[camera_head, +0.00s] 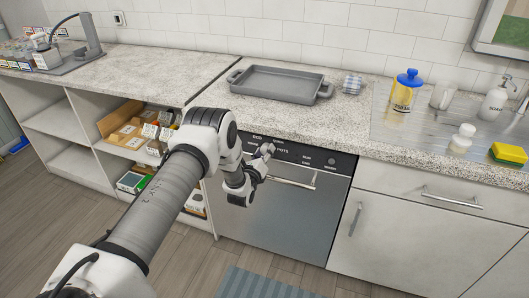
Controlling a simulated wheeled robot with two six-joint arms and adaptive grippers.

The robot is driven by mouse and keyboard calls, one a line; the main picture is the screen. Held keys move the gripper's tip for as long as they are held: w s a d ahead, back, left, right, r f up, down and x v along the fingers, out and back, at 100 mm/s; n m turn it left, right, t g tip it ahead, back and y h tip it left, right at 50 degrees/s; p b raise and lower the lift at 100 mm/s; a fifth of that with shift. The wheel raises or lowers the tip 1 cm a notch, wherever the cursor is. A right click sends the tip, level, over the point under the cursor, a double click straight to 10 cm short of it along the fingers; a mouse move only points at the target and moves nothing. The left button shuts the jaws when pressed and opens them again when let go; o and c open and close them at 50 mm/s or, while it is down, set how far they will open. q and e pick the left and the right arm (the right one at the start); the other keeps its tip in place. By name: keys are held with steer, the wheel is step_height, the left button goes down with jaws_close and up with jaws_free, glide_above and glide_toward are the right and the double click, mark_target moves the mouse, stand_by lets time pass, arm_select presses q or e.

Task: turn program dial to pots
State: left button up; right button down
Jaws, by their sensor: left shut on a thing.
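The dishwasher (280,215) has a steel door and a black control panel (325,163) under the counter. White labels ECO and POTS show on the panel, with POTS just right of my left gripper (264,152). That gripper reaches the panel's left part and is shut on the program dial. The fingers and wrist hide most of the dial, so I cannot tell where it points. My right gripper is not in view.
The dishwasher's bar handle (291,182) lies just below and right of my left gripper. Open shelves (85,160) with boxes stand at left, and drawers at right.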

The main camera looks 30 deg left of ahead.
arm_select(q)
steer(key=o, duration=1.1)
steer(key=shift+o, duration=0.2)
steer(key=v, duration=1.2)
steer(key=shift+d+f, duration=0.1)
